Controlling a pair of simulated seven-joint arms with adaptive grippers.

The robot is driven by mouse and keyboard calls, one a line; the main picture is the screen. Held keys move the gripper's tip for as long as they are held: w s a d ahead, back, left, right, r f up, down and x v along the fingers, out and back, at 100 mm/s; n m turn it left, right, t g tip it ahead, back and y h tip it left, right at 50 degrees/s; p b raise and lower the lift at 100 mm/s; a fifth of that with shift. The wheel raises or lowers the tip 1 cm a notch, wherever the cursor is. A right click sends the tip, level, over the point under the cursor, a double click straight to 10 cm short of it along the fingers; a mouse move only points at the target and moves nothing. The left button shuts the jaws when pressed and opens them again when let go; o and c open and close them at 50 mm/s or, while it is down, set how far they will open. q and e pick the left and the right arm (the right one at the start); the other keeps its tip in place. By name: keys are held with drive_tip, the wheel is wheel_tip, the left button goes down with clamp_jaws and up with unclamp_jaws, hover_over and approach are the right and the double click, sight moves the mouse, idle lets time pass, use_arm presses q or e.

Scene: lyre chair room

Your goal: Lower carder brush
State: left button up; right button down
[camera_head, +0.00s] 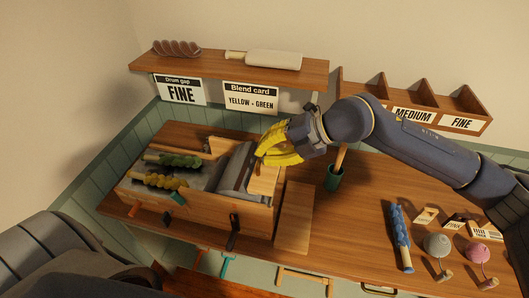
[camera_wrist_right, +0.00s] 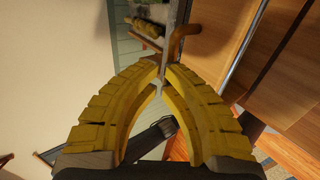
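The drum carder (camera_head: 252,214), a wooden machine with grey drums, stands on the left part of the table. A grey curved part (camera_head: 237,172), perhaps the carder brush or its cover, sits at its right end. My right gripper (camera_head: 262,152), with yellow ribbed fingers, is over the carder's right end. In the right wrist view the fingertips (camera_wrist_right: 164,72) come close together beside a narrow grey bar and a brown wooden handle (camera_wrist_right: 187,38). Whether they hold either is unclear. The fingers hide part of the carder in the head view. My left gripper is not in view.
Green fibre (camera_head: 180,160) and yellow fibre (camera_head: 160,180) lie at the carder's left. A wooden board (camera_head: 294,218) lies right of it. A green cup (camera_head: 333,178) stands under my right arm. A blue roll (camera_head: 400,235) lies further right. A shelf (camera_head: 225,66) runs above.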

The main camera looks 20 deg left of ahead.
drive_tip(key=w+d+r, duration=0.1)
drive_tip(key=d+r, duration=0.6)
drive_tip(key=r, duration=0.4)
drive_tip(key=shift+w, duration=0.3)
drive_tip(key=shift+d, duration=0.1)
